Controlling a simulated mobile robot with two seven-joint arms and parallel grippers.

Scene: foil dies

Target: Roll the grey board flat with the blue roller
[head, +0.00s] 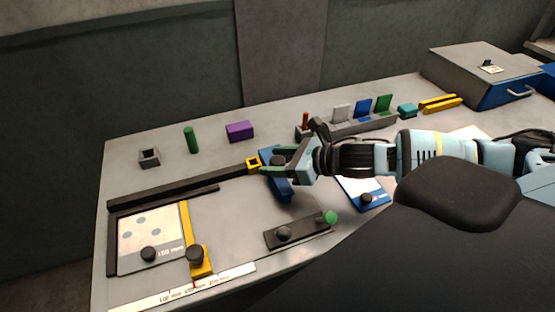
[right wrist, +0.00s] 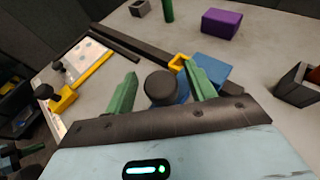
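The blue roller (head: 279,187) lies on the grey table near its middle, a blue body with a dark round knob. In the right wrist view the knob (right wrist: 161,86) stands between my green fingers. My right gripper (head: 277,160) is open around the knob, with a small gap showing on each side. The pale grey board (head: 140,226) with grey spots and a 150 mm mark lies flat at the left, inside a dark corner fence. My right gripper hides part of the roller.
A yellow stop (head: 197,263) with a dark knob stands at the board's right edge. A ruler (head: 190,286) runs along the front. A dark bar with a green knob (head: 329,217) lies front centre. A purple block (head: 239,131) and green cylinder (head: 191,140) stand behind.

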